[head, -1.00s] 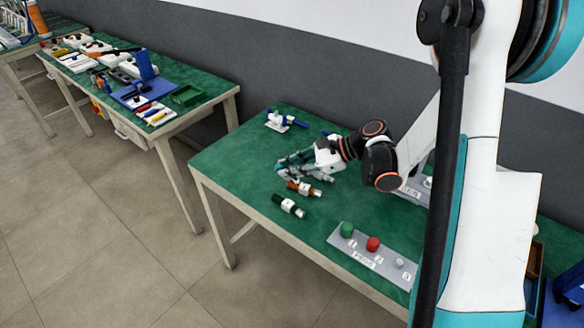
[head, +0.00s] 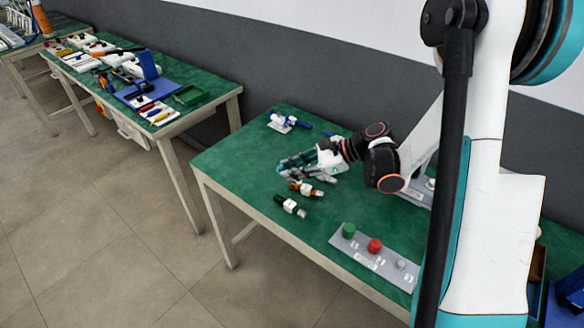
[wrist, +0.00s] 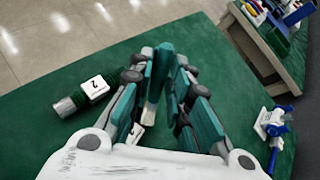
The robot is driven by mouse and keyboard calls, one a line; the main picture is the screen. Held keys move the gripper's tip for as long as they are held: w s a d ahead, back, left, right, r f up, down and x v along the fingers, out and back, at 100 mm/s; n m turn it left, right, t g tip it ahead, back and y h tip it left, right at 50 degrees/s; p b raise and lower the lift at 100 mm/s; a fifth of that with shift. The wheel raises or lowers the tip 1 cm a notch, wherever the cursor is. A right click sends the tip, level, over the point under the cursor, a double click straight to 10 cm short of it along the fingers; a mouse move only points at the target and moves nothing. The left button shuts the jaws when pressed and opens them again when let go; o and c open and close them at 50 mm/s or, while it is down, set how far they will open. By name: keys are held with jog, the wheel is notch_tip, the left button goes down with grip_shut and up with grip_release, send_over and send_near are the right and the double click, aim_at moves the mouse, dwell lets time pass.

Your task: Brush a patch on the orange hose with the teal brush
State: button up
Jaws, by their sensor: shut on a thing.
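My gripper (head: 288,165) is low over the green table, with its teal-padded fingers nearly together. In the wrist view (wrist: 168,75) the fingers close on a narrow teal piece (wrist: 162,58), which looks like the teal brush. Most of it is hidden between the pads, and its bristles cannot be made out. The orange hose (head: 295,185), with a white label and a metal end, lies on the table just in front of the gripper. In the wrist view the fingers mostly hide it. Contact between brush and hose cannot be told.
A dark green hose (head: 281,200) labelled 2 lies nearer the table's front edge. A grey plate (head: 358,258) with green, red and grey knobs is at the front right. A white fixture with a blue handle (head: 287,122) stands at the back. A second cluttered table (head: 215,98) is at the left.

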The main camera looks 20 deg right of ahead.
jog(key=shift+w+a, duration=0.7)
jog(key=shift+w, duration=0.2)
dwell(0.6)
jog(key=shift+r, duration=0.1)
jog(key=shift+r+p, duration=1.8)
jog(key=shift+r, duration=1.1)
jog(key=shift+r, duration=0.1)
notch_tip(320, 180, up, 3)
jog(key=shift+f+p, duration=0.1)
jog(key=shift+p, duration=0.8)
